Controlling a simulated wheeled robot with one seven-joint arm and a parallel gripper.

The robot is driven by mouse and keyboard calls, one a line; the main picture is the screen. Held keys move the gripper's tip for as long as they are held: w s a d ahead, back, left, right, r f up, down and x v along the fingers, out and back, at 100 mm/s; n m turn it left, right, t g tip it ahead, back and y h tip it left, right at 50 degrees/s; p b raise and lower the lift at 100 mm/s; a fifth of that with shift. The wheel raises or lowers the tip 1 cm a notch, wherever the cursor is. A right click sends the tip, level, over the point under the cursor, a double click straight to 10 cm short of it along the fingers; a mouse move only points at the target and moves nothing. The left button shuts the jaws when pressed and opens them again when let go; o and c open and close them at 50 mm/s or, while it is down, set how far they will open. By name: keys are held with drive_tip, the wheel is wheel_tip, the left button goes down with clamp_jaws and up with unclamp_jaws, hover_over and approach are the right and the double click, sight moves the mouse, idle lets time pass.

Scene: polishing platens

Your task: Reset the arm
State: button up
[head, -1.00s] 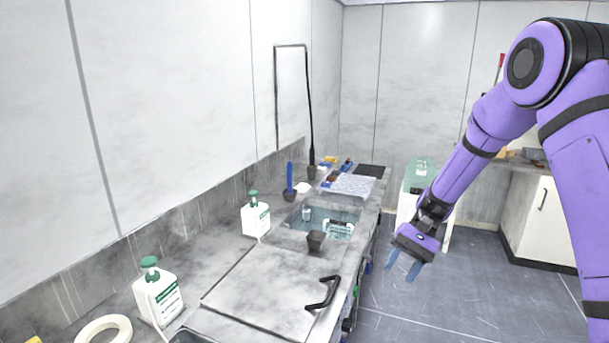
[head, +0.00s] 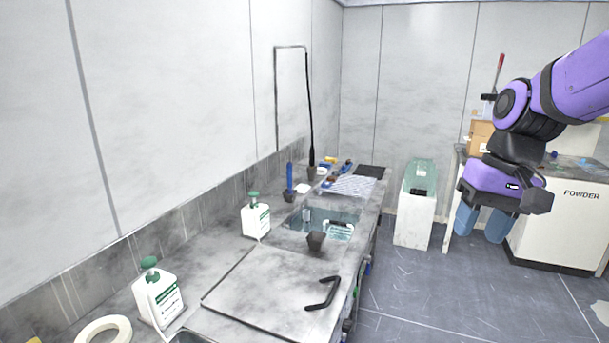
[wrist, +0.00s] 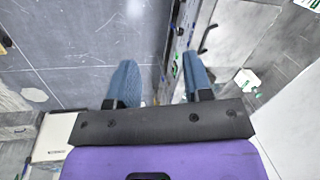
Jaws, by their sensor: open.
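My gripper (head: 482,222) hangs at the right of the head view, over the open floor and well apart from the counter. It is purple and black with two blue fingers pointing down. The fingers are spread and nothing is between them. The wrist view also shows my gripper (wrist: 158,85), its two blue fingers apart, with floor and the counter's edge beyond. My purple arm comes in from the upper right.
The grey counter (head: 225,255) on the left holds a sink (head: 322,222), a black-handled lid (head: 270,290), white bottles with green caps (head: 160,295) and a tape ring (head: 103,330). A white bin (head: 414,225) and a cabinet marked POWDER (head: 560,215) stand behind. The floor (head: 430,295) is clear.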

drive_tip(key=s+d+r+t+h, duration=0.1)
drive_tip(key=s+r+t, duration=0.1)
drive_tip(key=s, duration=0.4)
drive_tip(key=s+d+r+n+t+h, duration=0.1)
drive_tip(key=s+d+r+t, duration=0.1)
drive_tip(key=s, duration=0.4)
drive_tip(key=shift+d+t, duration=0.15)
drive_tip(key=shift+t, duration=0.55)
